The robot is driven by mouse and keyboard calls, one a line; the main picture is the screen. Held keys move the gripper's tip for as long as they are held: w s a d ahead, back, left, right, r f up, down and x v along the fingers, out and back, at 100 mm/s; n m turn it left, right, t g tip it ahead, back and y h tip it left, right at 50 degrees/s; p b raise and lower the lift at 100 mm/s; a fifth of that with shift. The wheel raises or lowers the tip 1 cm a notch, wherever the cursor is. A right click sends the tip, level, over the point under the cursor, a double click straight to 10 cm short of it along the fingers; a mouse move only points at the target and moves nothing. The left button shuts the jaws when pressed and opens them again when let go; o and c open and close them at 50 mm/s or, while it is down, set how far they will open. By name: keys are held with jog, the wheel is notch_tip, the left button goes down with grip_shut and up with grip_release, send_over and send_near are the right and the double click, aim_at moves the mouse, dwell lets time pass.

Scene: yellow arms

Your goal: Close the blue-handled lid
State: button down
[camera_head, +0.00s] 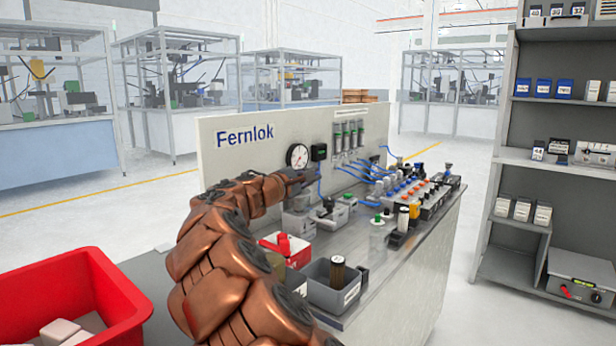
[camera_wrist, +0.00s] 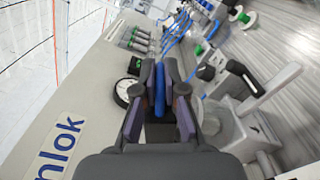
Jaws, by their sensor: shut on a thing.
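My gripper (camera_wrist: 159,88) is shut on a blue bar, the blue handle (camera_wrist: 159,98), which stands between its two dark fingers in the wrist view. The lid that the handle belongs to is mostly hidden by my fingers and palm, so I cannot tell its angle. In the head view my gripper (camera_head: 297,180) is in front of the white panel, just below the round gauge (camera_head: 297,156). A grey housing (camera_head: 299,222) sits on the bench below it. In the wrist view grey parts with a round rim (camera_wrist: 225,128) lie right of the fingers.
The Fernlok panel (camera_head: 225,165) stands close behind my gripper. Blue tubes run to a valve row (camera_head: 410,195) at the right. A grey bin (camera_head: 330,290), a red-and-white box (camera_head: 288,250) and a red crate (camera_head: 90,275) are nearer.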

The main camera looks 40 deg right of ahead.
jog(key=shift+f, duration=0.2)
dwell(0.3)
jog(key=c, duration=1.2)
grip_release()
jog(key=shift+c, duration=0.2)
jog(key=shift+s+a, duration=0.1)
jog(key=shift+a, duration=0.05)
jog(key=v, duration=0.7)
jog(key=shift+a+r, duration=0.1)
jog(key=shift+a, duration=0.05)
